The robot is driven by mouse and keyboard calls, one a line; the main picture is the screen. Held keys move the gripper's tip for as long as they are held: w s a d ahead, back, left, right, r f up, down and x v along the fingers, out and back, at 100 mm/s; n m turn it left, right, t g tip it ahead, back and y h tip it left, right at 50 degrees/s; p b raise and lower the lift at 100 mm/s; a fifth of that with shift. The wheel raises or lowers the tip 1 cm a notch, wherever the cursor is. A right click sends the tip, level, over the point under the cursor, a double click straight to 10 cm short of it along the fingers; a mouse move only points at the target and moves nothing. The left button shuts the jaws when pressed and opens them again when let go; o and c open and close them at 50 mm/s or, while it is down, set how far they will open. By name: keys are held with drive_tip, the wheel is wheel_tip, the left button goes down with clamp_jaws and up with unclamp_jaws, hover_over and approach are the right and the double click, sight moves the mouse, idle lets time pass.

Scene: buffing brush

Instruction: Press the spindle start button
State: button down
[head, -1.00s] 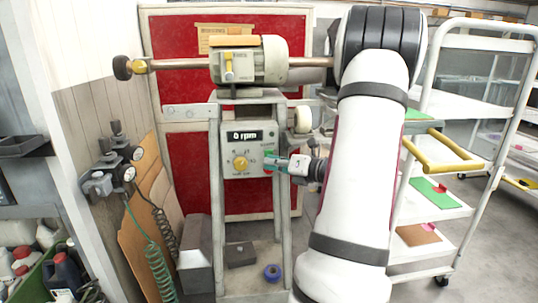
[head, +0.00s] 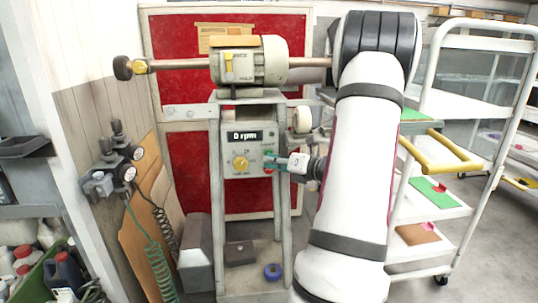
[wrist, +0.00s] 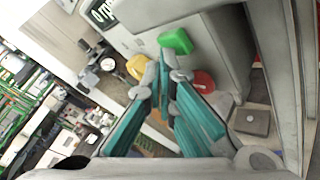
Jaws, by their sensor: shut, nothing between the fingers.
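The control box (head: 240,190) stands under the buffing motor. Its display (head: 245,136) reads 0 rpm, and it also shows at the top of the wrist view (wrist: 104,12). The green button (wrist: 176,41) and red button (wrist: 203,82) are on the box face, with the yellow knob (wrist: 138,68) to their left. My gripper (head: 270,160) is at the right side of the box face, by the buttons. In the wrist view its teal fingers (wrist: 160,65) are shut and empty, with tips just below and left of the green button. Contact cannot be told.
The buffing motor (head: 250,62) with its long shaft sits on the stand above the box. Regulators with coiled hoses (head: 112,170) are on the left wall. A white shelf cart (head: 440,200) stands at right. A blue ring (head: 272,271) lies on the stand's base.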

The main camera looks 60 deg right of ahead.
drive_tip(key=shift+w+d, duration=0.15)
idle(0.6)
drive_tip(key=shift+s+a+p, duration=0.3)
drive_tip(key=shift+s+a, duration=0.25)
drive_tip(key=shift+a, duration=0.1)
drive_tip(key=shift+s+a+p, duration=0.35)
drive_tip(key=shift+s+a, duration=1.3)
drive_tip(key=shift+a, duration=0.25)
